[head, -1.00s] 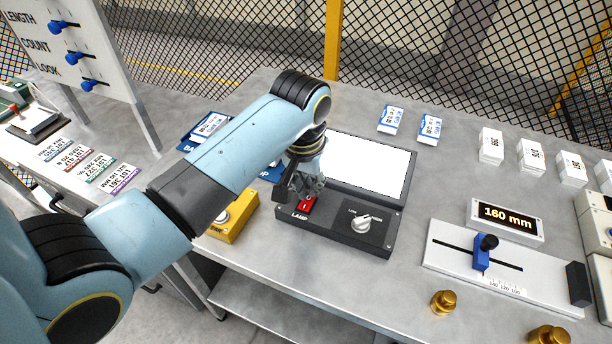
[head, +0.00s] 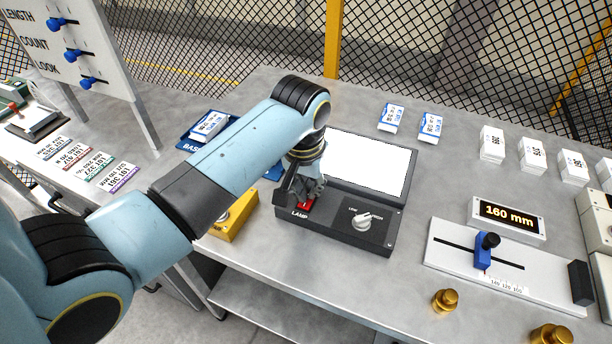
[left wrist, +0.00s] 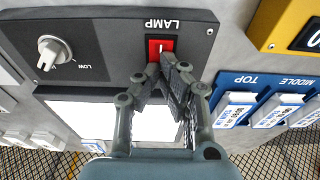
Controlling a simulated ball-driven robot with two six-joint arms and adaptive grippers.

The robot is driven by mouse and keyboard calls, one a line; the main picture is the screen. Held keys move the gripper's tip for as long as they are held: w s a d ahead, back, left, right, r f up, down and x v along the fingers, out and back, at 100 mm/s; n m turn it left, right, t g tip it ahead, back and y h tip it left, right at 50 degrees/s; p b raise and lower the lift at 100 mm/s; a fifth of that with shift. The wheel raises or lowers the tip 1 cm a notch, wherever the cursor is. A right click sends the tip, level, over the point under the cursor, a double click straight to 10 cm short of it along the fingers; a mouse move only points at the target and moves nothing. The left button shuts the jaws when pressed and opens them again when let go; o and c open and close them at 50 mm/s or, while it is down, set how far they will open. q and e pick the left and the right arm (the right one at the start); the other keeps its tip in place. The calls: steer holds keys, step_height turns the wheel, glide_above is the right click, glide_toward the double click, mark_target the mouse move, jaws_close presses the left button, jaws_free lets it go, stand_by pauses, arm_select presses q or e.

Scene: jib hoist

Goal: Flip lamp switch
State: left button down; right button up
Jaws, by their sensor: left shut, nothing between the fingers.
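The red lamp switch (head: 305,206) sits at the left end of the dark control box (head: 345,240), beside the word LAMP. My left gripper (head: 302,197) is shut and empty, with its fingertips at the switch. In the left wrist view the fingertips (left wrist: 167,66) overlap the lower edge of the red switch (left wrist: 160,47); I cannot tell for sure whether they press on it. A white mark shows on the switch. The white panel (head: 367,165) behind the box is bright. My right gripper is not in view.
A white dial knob (head: 362,221) sits on the same box. A yellow box (head: 236,218) stands close at its left, and blue trays (head: 187,137) lie behind my arm. A slider board (head: 500,265) and brass weights (head: 445,300) are at the right.

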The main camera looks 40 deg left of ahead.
arm_select(q)
steer(key=shift+s+f, duration=0.1)
step_height(320, 180, up, 3)
steer(key=shift+f+p, duration=0.1)
steer(key=shift+p, duration=1.15)
steer(key=shift+r, duration=2.1)
